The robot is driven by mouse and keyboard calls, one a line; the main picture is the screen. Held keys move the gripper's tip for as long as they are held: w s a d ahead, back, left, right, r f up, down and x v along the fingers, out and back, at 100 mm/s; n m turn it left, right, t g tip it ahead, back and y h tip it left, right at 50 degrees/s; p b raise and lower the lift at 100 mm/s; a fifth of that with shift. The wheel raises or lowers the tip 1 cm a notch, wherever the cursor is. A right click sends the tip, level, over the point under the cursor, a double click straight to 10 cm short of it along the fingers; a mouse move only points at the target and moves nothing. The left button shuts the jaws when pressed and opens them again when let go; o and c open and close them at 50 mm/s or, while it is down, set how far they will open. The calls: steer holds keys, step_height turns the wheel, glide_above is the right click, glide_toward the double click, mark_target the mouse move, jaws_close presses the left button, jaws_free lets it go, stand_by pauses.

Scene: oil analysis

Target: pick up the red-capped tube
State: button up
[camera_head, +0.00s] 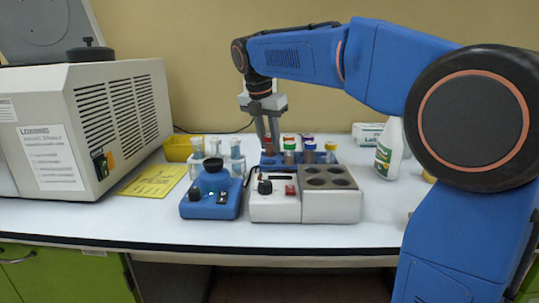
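A blue rack (272,160) holds several tubes with caps of different colours, standing behind the grey and white device. My gripper (269,150) points down over the left end of the rack, left of that cap. Its fingers hide part of the rack. A small reddish patch shows between the fingers; I cannot tell whether it is another cap or whether the fingers touch it.
A blue mixer (211,199) and a grey and white block with round wells (329,206) stand in front of the rack. A clear rack with tubes (234,172) is left. A spray bottle (389,150) stands right. The front table strip is clear.

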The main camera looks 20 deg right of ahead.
step_height(320, 180, up, 10)
stand_by(0.8)
steer(key=shift+o, duration=0.3)
